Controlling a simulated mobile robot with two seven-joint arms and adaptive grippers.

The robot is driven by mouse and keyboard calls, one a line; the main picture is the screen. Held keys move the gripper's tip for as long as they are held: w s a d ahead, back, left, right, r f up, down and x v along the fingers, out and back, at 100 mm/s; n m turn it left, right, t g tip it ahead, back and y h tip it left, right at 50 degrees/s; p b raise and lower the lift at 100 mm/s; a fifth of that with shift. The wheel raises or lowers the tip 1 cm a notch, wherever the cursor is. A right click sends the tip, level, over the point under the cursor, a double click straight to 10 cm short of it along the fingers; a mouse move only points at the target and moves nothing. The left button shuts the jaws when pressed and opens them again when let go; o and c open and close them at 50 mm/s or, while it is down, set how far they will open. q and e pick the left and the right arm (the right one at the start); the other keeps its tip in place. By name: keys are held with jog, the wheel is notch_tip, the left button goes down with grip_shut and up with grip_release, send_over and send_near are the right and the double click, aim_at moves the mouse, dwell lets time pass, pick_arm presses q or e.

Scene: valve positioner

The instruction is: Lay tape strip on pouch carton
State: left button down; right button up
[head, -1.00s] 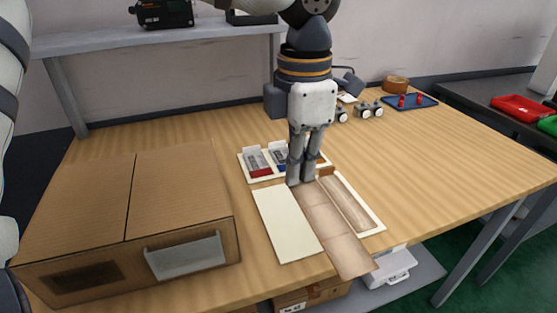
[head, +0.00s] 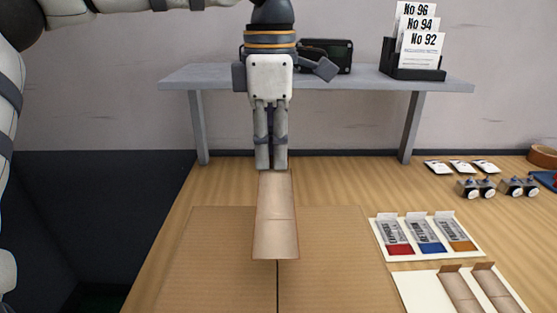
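My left gripper (head: 271,168) points down with its fingers together on the far end of a brown tape strip (head: 276,216). The strip extends from the fingertips toward me, over the pouch carton. The brown carton (head: 215,255) has a flat top with a dark centre seam (head: 277,285). The strip lies in line with this seam and covers its far part. The strip's far end shows past the carton's back edge, so it looks raised; the exact gap is unclear. My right gripper is out of view.
A cream card (head: 420,290) with two more brown strips (head: 460,292) lies right of the carton. A grey shelf (head: 350,84) with a card holder (head: 413,72) stands behind. Small wheeled parts (head: 475,188) sit at right.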

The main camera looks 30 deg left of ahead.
pick_arm(q)
jog(key=shift+d+f, duration=0.15)
jog(key=shift+f, duration=3.75)
jog(key=shift+f, duration=0.5)
jog(key=c, duration=2.3)
grip_release()
jog(key=o, duration=0.6)
jog(key=shift+r, duration=0.15)
